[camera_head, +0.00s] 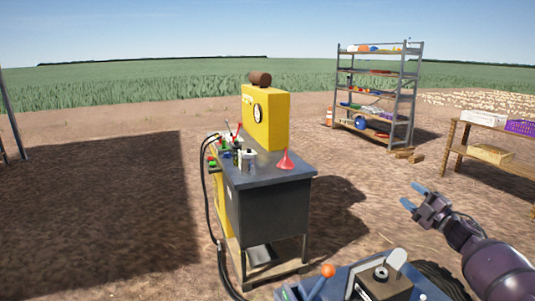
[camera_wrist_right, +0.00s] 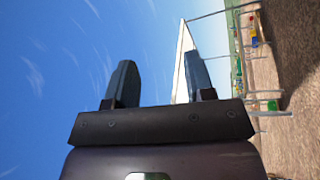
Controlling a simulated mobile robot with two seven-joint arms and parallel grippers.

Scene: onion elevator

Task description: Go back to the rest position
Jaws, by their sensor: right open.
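My right gripper (camera_head: 412,195) is at the lower right of the head view, on my purple arm, with two blue fingertips spread apart. In the right wrist view its two dark fingers (camera_wrist_right: 160,84) stand apart with only sky and a pale slanted panel between them. It holds nothing and touches nothing that I can see. My left gripper is not in either view.
A grey workbench (camera_head: 275,175) with a yellow machine (camera_head: 267,118) and a red funnel (camera_head: 286,161) stands ahead. A metal shelf rack (camera_head: 392,95) stands behind. A wooden table (camera_head: 463,150) with crates is at the right. Bare ground lies between bench and table.

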